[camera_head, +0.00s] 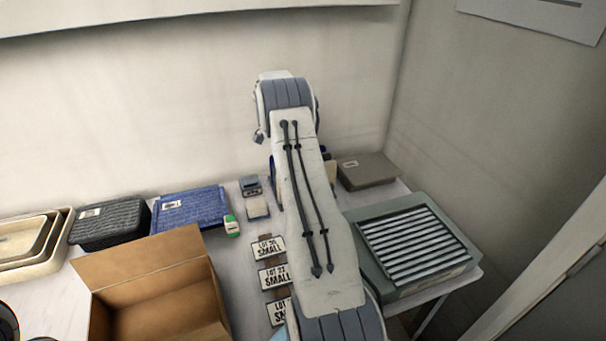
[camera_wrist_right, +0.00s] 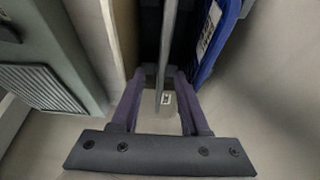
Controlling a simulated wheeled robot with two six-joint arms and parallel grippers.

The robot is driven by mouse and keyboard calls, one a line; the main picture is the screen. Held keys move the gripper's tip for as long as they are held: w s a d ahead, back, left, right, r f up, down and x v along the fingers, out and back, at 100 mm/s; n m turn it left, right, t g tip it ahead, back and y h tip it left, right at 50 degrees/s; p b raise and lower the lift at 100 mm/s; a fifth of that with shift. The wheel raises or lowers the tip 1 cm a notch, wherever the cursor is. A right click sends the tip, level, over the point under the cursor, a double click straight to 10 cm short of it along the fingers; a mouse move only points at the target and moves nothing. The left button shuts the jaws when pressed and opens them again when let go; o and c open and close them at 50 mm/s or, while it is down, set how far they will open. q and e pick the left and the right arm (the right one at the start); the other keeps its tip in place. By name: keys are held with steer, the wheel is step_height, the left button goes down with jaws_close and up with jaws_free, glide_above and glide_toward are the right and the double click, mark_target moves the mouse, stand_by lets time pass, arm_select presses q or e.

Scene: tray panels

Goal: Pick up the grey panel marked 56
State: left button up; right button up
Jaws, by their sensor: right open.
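In the right wrist view, a thin grey panel (camera_wrist_right: 166,45) stands on edge, seen almost end-on. My right gripper (camera_wrist_right: 160,78) is open, with one purple finger on each side of this panel. I cannot tell whether either finger touches it. No number 56 is readable on the panel from here. A blue panel (camera_wrist_right: 210,40) with a white label stands close on the right, and a tan panel (camera_wrist_right: 121,35) stands on the left. In the head view my right arm covers the panels and the right gripper. My left gripper is not in view.
A vented grey-green box (camera_head: 415,247) stands right of my arm. Small lot signs (camera_head: 268,248) lie left of it. An open cardboard box (camera_head: 150,285), a blue lidded basket (camera_head: 190,209), a dark basket (camera_head: 108,222) and nested trays (camera_head: 30,245) fill the left.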

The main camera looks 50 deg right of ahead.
steer(key=p+x, duration=0.1)
steer(key=x, duration=0.4)
steer(key=shift+p, duration=0.4)
steer(key=shift+d+f, duration=0.15)
steer(key=shift+f, duration=0.15)
steer(key=shift+f+b, duration=0.3)
steer(key=shift+b, duration=0.15)
jaws_close()
